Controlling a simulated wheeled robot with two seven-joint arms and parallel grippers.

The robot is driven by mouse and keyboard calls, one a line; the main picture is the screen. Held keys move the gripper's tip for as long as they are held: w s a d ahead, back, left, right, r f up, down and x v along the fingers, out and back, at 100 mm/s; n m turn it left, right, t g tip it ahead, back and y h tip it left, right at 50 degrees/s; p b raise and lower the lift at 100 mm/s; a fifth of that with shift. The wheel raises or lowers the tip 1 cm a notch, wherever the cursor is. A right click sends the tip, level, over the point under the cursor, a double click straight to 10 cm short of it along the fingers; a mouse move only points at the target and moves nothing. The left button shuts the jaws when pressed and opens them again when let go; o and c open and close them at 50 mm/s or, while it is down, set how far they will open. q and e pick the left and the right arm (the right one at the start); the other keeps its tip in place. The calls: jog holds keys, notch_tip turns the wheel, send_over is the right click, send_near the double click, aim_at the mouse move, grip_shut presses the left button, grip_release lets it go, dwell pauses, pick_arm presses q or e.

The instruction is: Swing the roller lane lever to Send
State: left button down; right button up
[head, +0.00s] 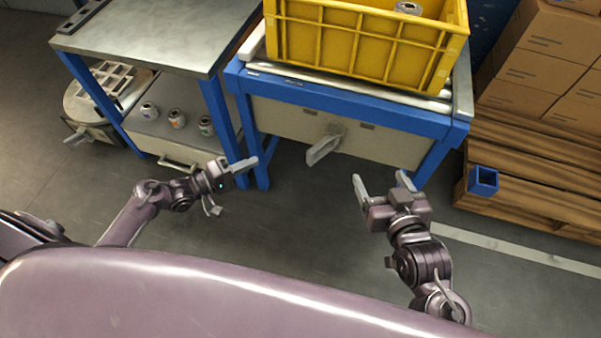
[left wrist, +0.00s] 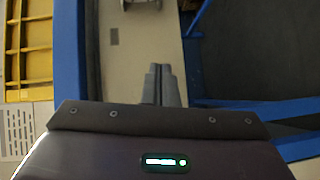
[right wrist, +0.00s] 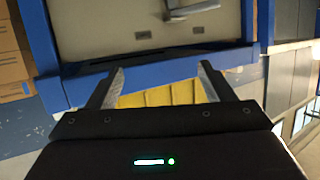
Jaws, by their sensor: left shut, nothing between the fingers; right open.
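The grey lever (head: 325,150) sticks out from the beige front panel (head: 280,118) of the blue roller lane table, its paddle pointing down and left. Small dark plates flank its pivot; I cannot read them. Part of the lever also shows at the top of the right wrist view (right wrist: 190,9) and the left wrist view (left wrist: 141,3). My left gripper (head: 252,163) is shut and empty, left of the lever and apart from it. My right gripper (head: 381,181) is open and empty, right of and nearer me than the lever, not touching it.
A yellow crate (head: 350,45) holding a can stands on the roller lane. A metal-topped blue bench (head: 150,35) stands left, with several cans on its lower shelf. A pallet (head: 530,180) of cartons and a small blue box (head: 482,181) are right. Floor before the lever is clear.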

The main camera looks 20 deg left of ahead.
pick_arm(q)
jog(key=w+d+r+h+b, duration=0.1)
jog(key=w+d+b, duration=0.3)
jog(key=d, duration=0.7)
jog(key=shift+w+d+r+h+b, duration=0.25)
jog(key=shift+w+r+h+b, duration=0.1)
jog(key=shift+w+h, duration=0.2)
pick_arm(e)
jog(key=s+d+r+t+y, duration=0.1)
jog(key=r+t, duration=0.3)
jog(key=r, duration=0.4)
jog(key=s+d+r+t+y, duration=0.1)
jog(key=r+t+y, duration=0.2)
jog(key=r, duration=0.6)
jog(key=s+d+r+t+y, duration=0.1)
jog(key=r+t, duration=0.4)
jog(key=r, duration=0.4)
jog(key=shift+s+n+t+y, duration=0.3)
jog(key=shift+s+y, duration=0.1)
jog(key=shift+w+f, duration=0.1)
